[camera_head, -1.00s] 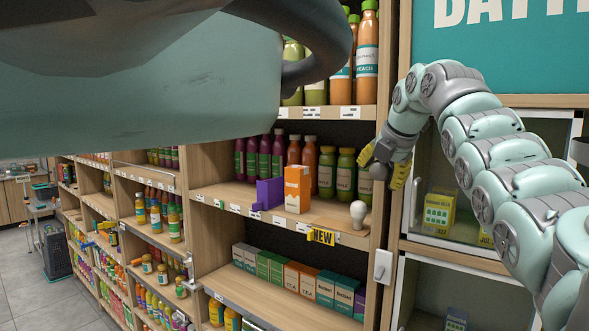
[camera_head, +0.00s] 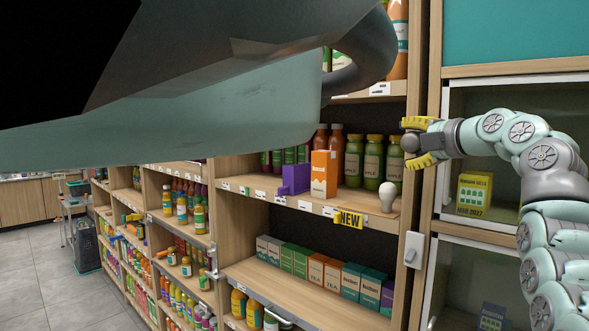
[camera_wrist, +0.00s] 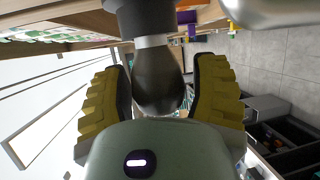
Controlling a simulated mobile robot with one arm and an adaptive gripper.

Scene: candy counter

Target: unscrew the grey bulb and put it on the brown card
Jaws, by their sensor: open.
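The grey bulb (camera_wrist: 157,82) hangs between my gripper's two yellow ribbed fingers in the wrist view, with a pale collar and a dark socket above it. A gap shows on each side of it, so the fingers do not appear to close on it. In the head view my gripper (camera_head: 420,143) is open, pointing left in front of the middle shelf. The grey bulb (camera_head: 410,142) shows there as a small round shape between the fingers. A white bulb (camera_head: 388,196) stands on the shelf below.
An orange box (camera_head: 323,174), a purple item (camera_head: 296,179) and green bottles (camera_head: 373,162) stand on the middle shelf (camera_head: 345,203). A wooden upright (camera_head: 424,190) and a glass-fronted cabinet (camera_head: 490,215) are at the right.

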